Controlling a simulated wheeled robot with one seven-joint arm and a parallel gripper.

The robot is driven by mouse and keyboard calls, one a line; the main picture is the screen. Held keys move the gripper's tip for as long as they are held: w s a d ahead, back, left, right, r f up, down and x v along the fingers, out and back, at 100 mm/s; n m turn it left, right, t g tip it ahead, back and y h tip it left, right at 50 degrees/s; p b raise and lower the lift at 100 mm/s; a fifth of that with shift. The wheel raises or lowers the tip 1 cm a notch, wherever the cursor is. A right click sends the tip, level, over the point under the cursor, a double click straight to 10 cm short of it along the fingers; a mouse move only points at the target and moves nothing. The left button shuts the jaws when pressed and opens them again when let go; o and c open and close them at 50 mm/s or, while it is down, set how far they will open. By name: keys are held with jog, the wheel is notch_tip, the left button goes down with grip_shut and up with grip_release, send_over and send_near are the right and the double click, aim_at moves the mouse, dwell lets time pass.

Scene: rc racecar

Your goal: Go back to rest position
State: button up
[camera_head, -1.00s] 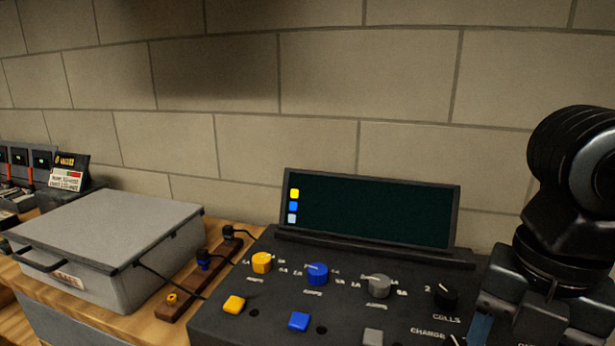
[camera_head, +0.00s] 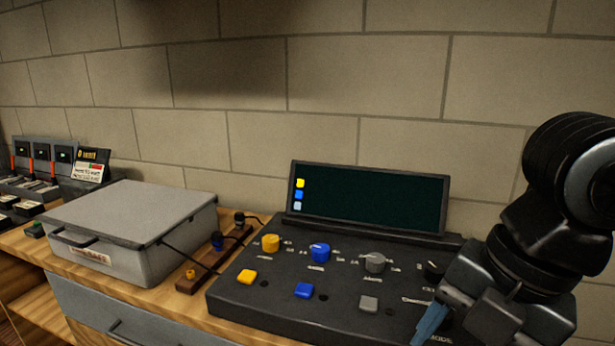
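My gripper (camera_head: 440,328) is at the lower right, above the right side of a black control console (camera_head: 235,301). It points down, and a blue-grey finger shows at its left. Its fingertips are cut off or hidden, so I cannot tell whether it is open or shut. The console has a yellow knob (camera_head: 270,243), a blue knob (camera_head: 320,252) and a grey knob (camera_head: 374,262). In front of these are a yellow button (camera_head: 247,277), a blue button (camera_head: 304,290) and a grey button (camera_head: 368,304). A black knob (camera_head: 433,270) is partly hidden by my arm.
A dark screen (camera_head: 375,202) stands behind the knobs. A grey metal box (camera_head: 130,222) and a wooden strip with plugs (camera_head: 190,285) are to the left. Several devices (camera_head: 40,165) stand at the far left. A stone wall (camera_head: 240,70) closes the back.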

jog(key=w+a+r+m+t+y, duration=0.2)
jog(key=a+r+m+t+y, duration=0.25)
jog(key=a, duration=0.45)
jog(key=w+a+r+m+t+y, duration=0.2)
jog(key=a+r+m+y, duration=0.25)
jog(key=a+y, duration=0.3)
jog(key=s+d+f+m+t+h, duration=0.55)
jog(key=f+m, duration=0.25)
jog(key=m, duration=0.2)
jog(key=s+d+f+m+t+h, duration=0.4)
jog(key=d+f+m+h, duration=0.2)
jog(key=f+m, duration=0.35)
jog(key=s+d+f+h, duration=0.1)
jog(key=s+d, duration=0.2)
jog(key=s, duration=0.4)
jog(key=s+d+f+n+g+h, duration=0.1)
jog(key=s+d+f, duration=0.1)
jog(key=s+d, duration=0.2)
jog(key=s+d+f+g+h, duration=0.1)
jog(key=s+d, duration=0.3)
jog(key=s, duration=0.7)
jog(key=shift+f, duration=0.25)
jog(key=shift+s, duration=0.1)
